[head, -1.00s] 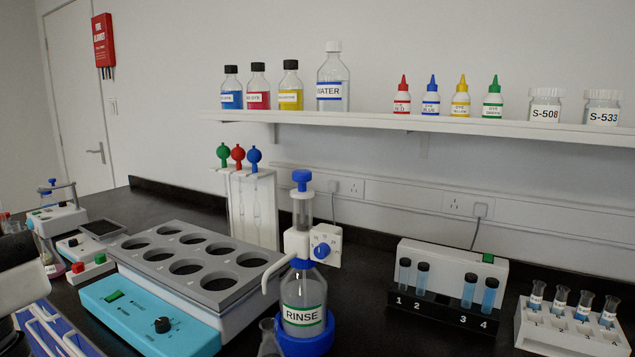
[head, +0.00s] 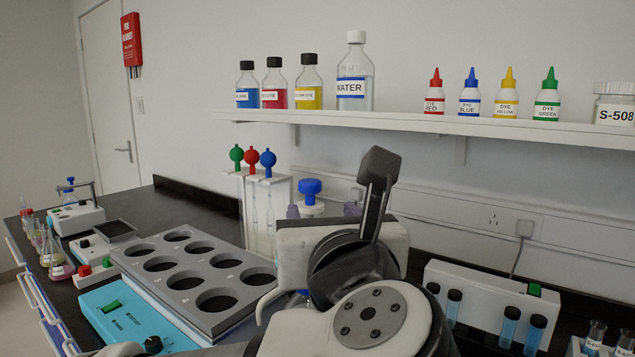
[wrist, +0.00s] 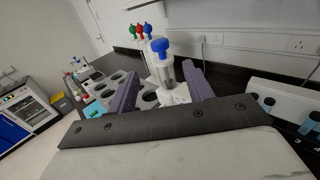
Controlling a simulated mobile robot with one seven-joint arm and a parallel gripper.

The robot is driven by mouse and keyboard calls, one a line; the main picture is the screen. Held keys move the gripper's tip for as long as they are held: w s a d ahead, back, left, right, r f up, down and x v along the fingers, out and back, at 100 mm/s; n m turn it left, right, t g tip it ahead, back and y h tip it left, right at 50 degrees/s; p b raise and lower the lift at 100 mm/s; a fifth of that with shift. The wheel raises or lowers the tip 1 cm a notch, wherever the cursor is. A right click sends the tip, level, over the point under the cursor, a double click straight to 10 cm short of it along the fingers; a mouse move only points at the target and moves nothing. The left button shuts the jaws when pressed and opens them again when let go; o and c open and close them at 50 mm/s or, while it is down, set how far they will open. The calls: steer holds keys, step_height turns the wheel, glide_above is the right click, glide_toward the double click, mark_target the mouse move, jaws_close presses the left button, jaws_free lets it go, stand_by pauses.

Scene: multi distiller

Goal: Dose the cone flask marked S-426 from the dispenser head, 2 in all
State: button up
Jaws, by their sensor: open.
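The dispenser head has a blue plunger knob (head: 310,188) that shows above my arm in the head view. In the wrist view the knob (wrist: 160,46), its clear barrel and its white body stand upright between my fingers. My gripper (wrist: 160,72) is open, with one purple finger on each side of the dispenser. I cannot tell whether either finger touches it. In the head view my arm hides the RINSE bottle and the spot at its foot where a cone flask stood. No S-426 mark can be read.
A grey rack with round holes (head: 152,249) stands left of the dispenser, and a pipette stand (head: 286,225) behind it. Capped tubes (head: 508,326) stand in a rack at right. Several flasks (head: 58,268) are at far left. A bottle shelf (head: 430,124) runs above.

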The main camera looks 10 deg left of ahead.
mark_target(311, 189)
steer(key=p+x, duration=0.4)
steer(key=x, duration=0.8)
steer(key=shift+w+a, duration=0.15)
steer(key=shift+w, duration=0.2)
steer(key=shift+c, duration=0.2)
steer(key=shift+r+p, duration=0.1)
steer(key=shift+p, duration=0.2)
jaws_close()
